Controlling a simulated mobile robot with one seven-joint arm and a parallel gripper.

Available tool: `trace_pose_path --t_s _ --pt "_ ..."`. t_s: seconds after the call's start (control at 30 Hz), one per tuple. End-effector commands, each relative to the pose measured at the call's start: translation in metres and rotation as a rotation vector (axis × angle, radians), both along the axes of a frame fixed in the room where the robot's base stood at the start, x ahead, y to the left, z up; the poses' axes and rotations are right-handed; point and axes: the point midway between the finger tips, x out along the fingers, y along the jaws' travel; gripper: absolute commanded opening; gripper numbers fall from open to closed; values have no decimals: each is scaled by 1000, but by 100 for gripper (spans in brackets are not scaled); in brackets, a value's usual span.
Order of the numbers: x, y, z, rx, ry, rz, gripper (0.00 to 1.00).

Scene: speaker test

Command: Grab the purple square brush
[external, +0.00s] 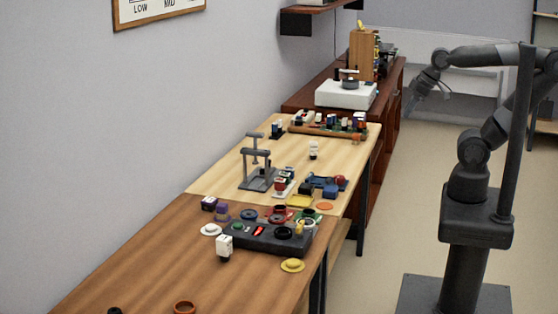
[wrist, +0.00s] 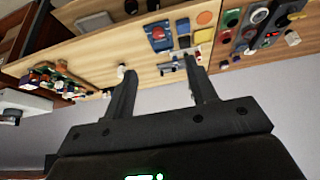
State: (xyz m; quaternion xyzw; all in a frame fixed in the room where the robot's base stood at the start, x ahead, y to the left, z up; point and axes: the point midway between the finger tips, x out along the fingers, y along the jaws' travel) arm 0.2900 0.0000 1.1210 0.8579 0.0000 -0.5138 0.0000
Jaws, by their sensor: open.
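A small purple block-like thing (external: 221,210), which may be the purple square brush, stands on the brown table near the wall. A second dark purple piece with a white part (external: 209,203) sits just behind it; I cannot tell which is the brush. I cannot make out either surely in the tilted wrist view. My gripper (wrist: 157,67) is open, with nothing between its fingers. In the external view my gripper (external: 424,92) is raised over the floor, right of the tables and far from the purple pieces.
A dark control panel (external: 262,238) with knobs, a white block (external: 224,247) and yellow and white discs stand close by. A grey press-like stand (external: 257,175) is on the lighter table behind. A white device (external: 346,94) is on the far cabinet. Open floor lies between me and the tables.

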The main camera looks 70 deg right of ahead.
Motion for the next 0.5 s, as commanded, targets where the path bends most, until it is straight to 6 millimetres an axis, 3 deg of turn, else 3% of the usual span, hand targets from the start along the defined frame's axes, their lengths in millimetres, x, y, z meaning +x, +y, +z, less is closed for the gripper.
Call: trace_pose_path --t_s 0.37,0.5 --pt "1 0 1 0 0 0 56" --pt "17 2 8 1 4 0 56"
